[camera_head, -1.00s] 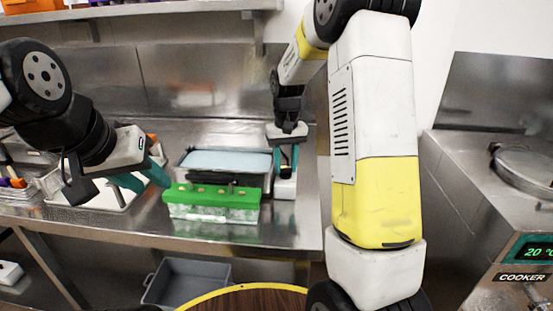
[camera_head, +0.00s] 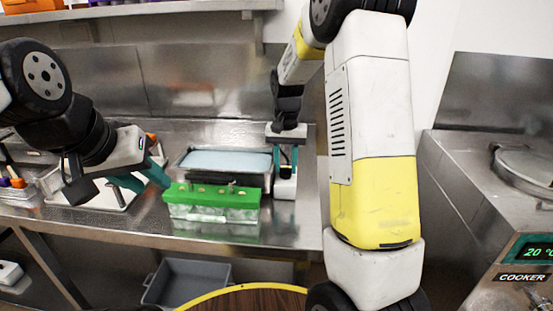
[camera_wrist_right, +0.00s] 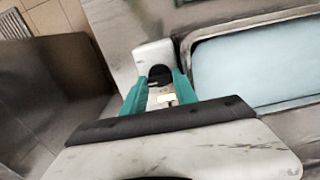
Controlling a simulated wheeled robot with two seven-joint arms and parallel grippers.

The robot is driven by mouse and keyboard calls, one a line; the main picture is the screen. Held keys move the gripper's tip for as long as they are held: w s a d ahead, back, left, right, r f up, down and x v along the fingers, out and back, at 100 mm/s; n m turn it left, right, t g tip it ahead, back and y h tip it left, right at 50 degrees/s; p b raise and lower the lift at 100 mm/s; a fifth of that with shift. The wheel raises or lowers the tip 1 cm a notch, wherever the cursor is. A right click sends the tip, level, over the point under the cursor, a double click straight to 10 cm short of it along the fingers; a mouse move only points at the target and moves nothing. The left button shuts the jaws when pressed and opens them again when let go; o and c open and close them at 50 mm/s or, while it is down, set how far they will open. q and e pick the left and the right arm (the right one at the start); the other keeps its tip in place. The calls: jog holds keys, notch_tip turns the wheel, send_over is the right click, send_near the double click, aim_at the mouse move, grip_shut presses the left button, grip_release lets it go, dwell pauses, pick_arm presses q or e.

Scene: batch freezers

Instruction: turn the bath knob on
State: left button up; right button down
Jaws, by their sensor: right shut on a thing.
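The bath (camera_head: 225,161) is a metal basin of pale blue liquid on the steel counter, and it shows at the right of the right wrist view (camera_wrist_right: 262,68). A white control unit (camera_head: 285,189) stands at its right end. The unit's black knob (camera_wrist_right: 160,74) shows in the right wrist view. My right gripper (camera_head: 286,163) is over the unit, with teal fingers on both sides of the knob, shut on it. In the head view the fingers mostly hide the knob. My left gripper (camera_head: 147,182) is open and empty, left of the bath.
A green-topped rack (camera_head: 212,196) with clear sides stands in front of the bath, close to my left gripper. A white tray (camera_head: 90,199) lies behind and below the left gripper. A cooker (camera_head: 525,262) stands at the right. A grey bin (camera_head: 187,279) is under the counter.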

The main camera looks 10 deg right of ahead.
jog(key=shift+w+r, duration=0.1)
jog(key=c, duration=1)
grip_release()
jog(key=shift+o, duration=0.2)
